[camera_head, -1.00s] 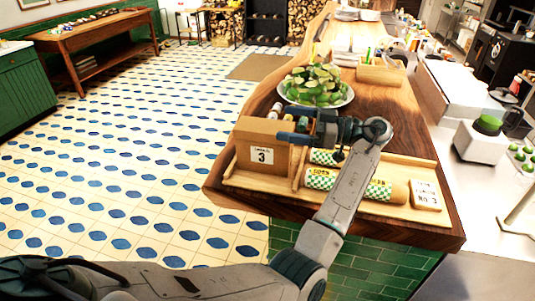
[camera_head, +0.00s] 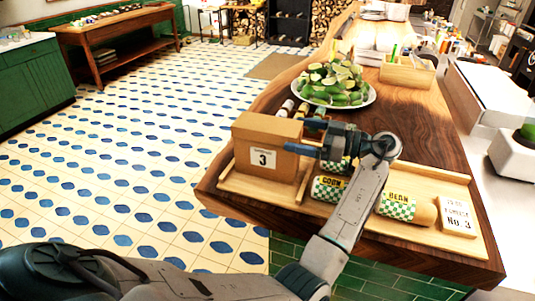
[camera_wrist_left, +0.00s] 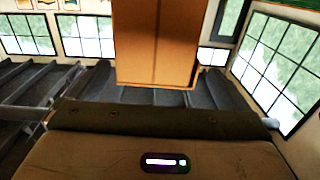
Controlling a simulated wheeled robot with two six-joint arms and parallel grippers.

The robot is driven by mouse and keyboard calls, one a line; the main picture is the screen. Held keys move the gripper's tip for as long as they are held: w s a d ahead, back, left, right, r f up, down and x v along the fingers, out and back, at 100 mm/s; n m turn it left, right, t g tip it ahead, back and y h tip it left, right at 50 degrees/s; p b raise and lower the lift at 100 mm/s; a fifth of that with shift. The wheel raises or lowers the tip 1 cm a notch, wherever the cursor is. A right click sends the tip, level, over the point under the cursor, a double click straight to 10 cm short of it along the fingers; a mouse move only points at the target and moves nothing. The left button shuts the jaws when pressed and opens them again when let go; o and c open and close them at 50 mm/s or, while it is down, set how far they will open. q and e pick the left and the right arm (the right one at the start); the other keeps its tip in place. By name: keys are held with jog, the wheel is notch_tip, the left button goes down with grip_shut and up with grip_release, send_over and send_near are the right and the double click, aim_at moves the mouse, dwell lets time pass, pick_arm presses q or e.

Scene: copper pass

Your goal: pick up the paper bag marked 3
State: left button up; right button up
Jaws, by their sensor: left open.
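The paper bag marked 3 (camera_head: 265,155) is a brown, box-shaped bag with a white label. It stands upright at the left end of a wooden tray (camera_head: 428,236) on the counter. My left gripper (camera_head: 298,137) is open at the bag's right side, its fingers pointing left. The near finger overlaps the bag's front right edge; the far finger is partly hidden. I cannot tell whether either touches the bag. In the left wrist view the bag (camera_wrist_left: 155,45) fills the top middle, straight ahead of the gripper. My right gripper is not in view.
Green-checked rolls, one marked bean (camera_head: 398,205), and a white No. 3 card (camera_head: 457,217) lie in the tray right of the bag. A plate of limes (camera_head: 336,85) stands behind. A wooden caddy (camera_head: 405,75) is further back. The tiled floor to the left is clear.

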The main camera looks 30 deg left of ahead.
aim_at(281, 125)
pick_arm(q)
jog(key=shift+a, duration=0.3)
jog(key=shift+a+r+p, duration=0.1)
jog(key=shift+a+p, duration=0.1)
jog(key=shift+p, duration=0.15)
jog(key=p+x, duration=0.1)
jog(key=x, duration=0.1)
jog(key=p+x, duration=0.2)
jog(key=shift+w+r, duration=0.1)
jog(key=shift+r, duration=0.1)
jog(key=shift+a+f, duration=0.15)
jog(key=shift+a, duration=0.25)
jog(key=shift+d, duration=0.15)
jog(key=c, duration=1.3)
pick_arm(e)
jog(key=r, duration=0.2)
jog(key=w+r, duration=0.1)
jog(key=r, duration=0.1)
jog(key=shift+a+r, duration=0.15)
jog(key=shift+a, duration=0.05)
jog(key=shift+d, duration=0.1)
